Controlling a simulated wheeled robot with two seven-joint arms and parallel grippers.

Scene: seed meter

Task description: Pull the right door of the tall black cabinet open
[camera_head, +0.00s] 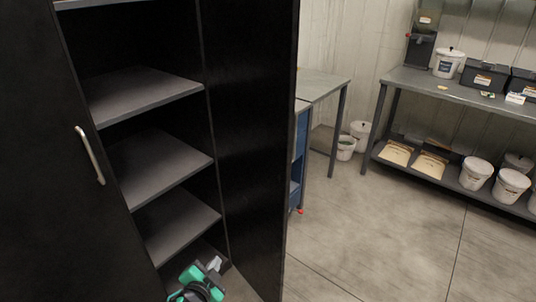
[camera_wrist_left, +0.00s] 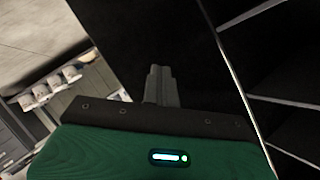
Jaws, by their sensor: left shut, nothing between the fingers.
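The tall black cabinet shows its grey shelves (camera_head: 150,95) in the head view. Its right door (camera_head: 250,130) stands wide open, swung out to the right of the shelves. The left door (camera_head: 40,170), with a pale bar handle (camera_head: 90,155), covers the left part of the cabinet. My green and black left gripper (camera_head: 214,265) is low at the bottom of the head view, in front of the opening. In the left wrist view its fingers (camera_wrist_left: 160,84) are together and empty, in front of a dark panel. I cannot tell whether they touch it. My right gripper is in neither view.
Right of the open door stands a grey table (camera_head: 320,85) with blue parts below. A metal workbench (camera_head: 400,78) with white buckets (camera_head: 475,172) and black bins (camera_head: 483,75) lines the back wall. The concrete floor (camera_head: 380,230) between is clear.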

